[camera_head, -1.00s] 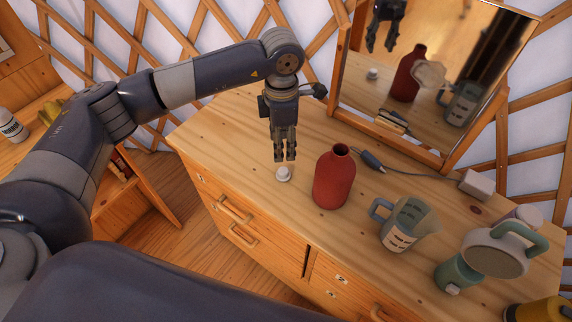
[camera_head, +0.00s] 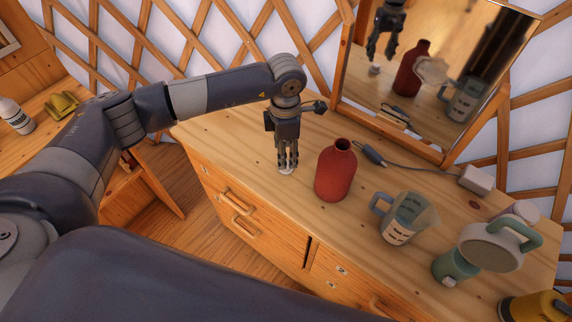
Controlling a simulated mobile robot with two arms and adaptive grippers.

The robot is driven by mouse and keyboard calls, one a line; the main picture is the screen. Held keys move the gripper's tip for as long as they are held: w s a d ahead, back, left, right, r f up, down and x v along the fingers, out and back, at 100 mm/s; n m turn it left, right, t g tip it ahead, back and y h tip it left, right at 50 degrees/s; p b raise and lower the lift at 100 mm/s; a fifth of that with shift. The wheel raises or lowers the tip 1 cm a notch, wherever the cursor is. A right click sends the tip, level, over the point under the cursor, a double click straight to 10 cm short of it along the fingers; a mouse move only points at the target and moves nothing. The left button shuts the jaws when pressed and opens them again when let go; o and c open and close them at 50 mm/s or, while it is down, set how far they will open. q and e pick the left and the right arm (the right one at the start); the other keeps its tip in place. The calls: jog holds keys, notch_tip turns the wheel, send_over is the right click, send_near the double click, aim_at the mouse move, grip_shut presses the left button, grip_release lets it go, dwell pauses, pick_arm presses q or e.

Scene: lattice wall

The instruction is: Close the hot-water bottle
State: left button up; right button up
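The red hot-water bottle (camera_head: 335,172) stands upright on the wooden dresser, its dark mouth uncovered at the top. The small white stopper (camera_head: 286,171) lies on the dresser to the left of the bottle, mostly hidden by my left gripper. My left gripper (camera_head: 288,164) points straight down over the stopper, with its fingertips at the stopper's level. Its fingers look apart, also in the mirror; I cannot tell whether they touch the stopper. My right gripper is not in view.
A mirror (camera_head: 440,65) stands at the dresser's back. Right of the bottle are a measuring jug (camera_head: 400,222), a green-handled appliance (camera_head: 480,250), a white block (camera_head: 476,180) and a cable (camera_head: 410,168). The dresser's left end (camera_head: 215,125) is clear.

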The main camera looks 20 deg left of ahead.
pick_arm(q)
notch_tip(320, 180, down, 4)
jog(key=shift+s+f+p, duration=0.1)
jog(key=shift+p, duration=1.15)
jog(key=shift+f, duration=0.45)
jog(key=c, duration=0.8)
